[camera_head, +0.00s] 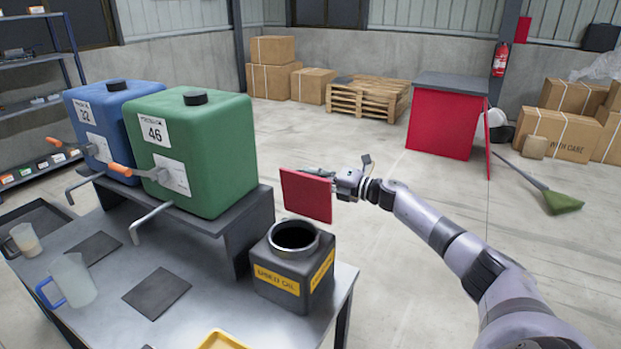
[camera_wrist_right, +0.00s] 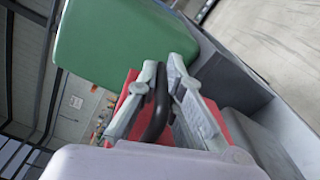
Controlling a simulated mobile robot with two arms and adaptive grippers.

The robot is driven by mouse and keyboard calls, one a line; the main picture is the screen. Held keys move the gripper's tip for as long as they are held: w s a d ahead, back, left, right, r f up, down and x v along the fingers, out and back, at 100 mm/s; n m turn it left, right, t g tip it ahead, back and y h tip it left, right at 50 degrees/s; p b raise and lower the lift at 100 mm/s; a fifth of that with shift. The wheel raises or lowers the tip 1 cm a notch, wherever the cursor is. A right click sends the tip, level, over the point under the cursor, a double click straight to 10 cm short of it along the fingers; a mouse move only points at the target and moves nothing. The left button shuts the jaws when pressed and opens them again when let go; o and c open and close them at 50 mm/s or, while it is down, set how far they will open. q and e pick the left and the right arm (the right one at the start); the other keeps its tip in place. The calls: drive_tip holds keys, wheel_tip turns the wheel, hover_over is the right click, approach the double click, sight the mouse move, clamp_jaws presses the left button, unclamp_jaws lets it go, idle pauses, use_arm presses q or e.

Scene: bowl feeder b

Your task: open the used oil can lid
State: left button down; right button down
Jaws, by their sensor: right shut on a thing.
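The used oil can (camera_head: 280,272) is a dark grey square can with yellow labels, standing at the right end of the metal table. Its round mouth (camera_head: 294,237) is uncovered. The red square lid (camera_head: 306,195) is in the air above and slightly right of the can, tilted almost on edge and apart from it. My right gripper (camera_head: 338,184) is shut on the lid's black handle (camera_wrist_right: 156,113), with its fingers on either side of it in the right wrist view. The red lid (camera_wrist_right: 232,122) shows behind the fingers there. My left gripper is not in view.
Green (camera_head: 205,165) and blue (camera_head: 86,108) tanks stand on a raised shelf (camera_head: 245,222) left of the can. Jugs (camera_head: 74,281), dark pads (camera_head: 157,293) and a yellow tray (camera_head: 221,340) are on the table (camera_head: 190,330). Open floor lies to the right.

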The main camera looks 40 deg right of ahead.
drive_tip(key=shift+f, duration=0.1)
drive_tip(key=c, duration=1.7)
unclamp_jaws()
drive_tip(key=shift+s+a, duration=0.1)
drive_tip(key=shift+f, duration=0.2)
drive_tip(key=shift+r, duration=0.1)
drive_tip(key=shift+s+d+r, duration=0.1)
drive_tip(key=shift+s+d, duration=0.1)
drive_tip(key=shift+v, duration=5.7)
